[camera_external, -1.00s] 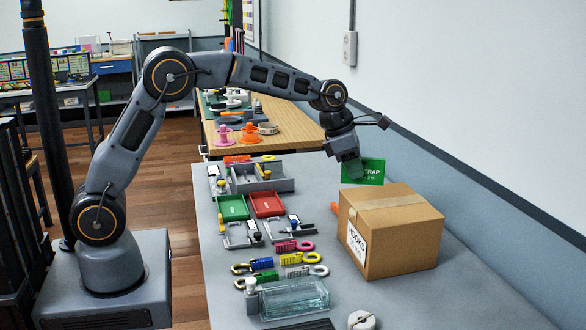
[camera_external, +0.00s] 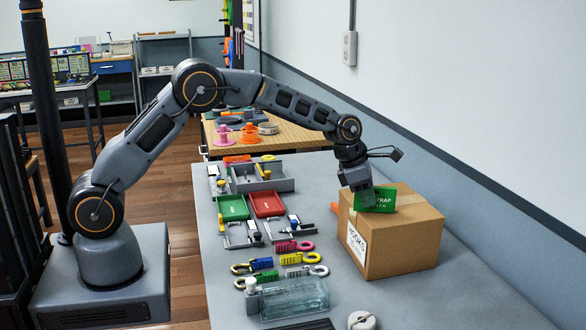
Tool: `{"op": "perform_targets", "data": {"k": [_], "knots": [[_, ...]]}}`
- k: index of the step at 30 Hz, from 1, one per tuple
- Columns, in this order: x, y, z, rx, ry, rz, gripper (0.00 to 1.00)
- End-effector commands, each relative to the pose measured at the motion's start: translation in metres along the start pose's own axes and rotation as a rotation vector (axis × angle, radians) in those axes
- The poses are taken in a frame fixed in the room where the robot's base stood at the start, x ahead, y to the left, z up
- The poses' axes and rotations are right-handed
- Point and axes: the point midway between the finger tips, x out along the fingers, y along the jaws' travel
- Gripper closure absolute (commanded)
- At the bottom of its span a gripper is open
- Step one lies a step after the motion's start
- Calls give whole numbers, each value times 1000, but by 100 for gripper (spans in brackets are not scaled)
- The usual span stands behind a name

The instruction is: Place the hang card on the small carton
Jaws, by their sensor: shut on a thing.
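The hang card (camera_external: 380,199) is a green card with white print that reads "STRAP" in part. My gripper (camera_external: 363,205) is shut on its left side and hides that part. The card is upright, facing the camera, over the top of the carton (camera_external: 407,243). Its lower edge is at or just above the carton's top; I cannot tell whether they touch. The carton is a closed brown cardboard box with a tape strip and a white "HOOKS" label, standing on the grey table.
The wall runs close on the right.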

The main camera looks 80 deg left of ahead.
Motion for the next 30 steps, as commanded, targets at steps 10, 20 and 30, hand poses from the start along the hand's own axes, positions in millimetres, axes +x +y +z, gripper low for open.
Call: {"op": "perform_targets", "data": {"k": [10,20,30], "knots": [[3,0,-1,0,0,0,72],[3,0,-1,0,0,0,55],[-26,0,0,0,-3,2,55]]}}
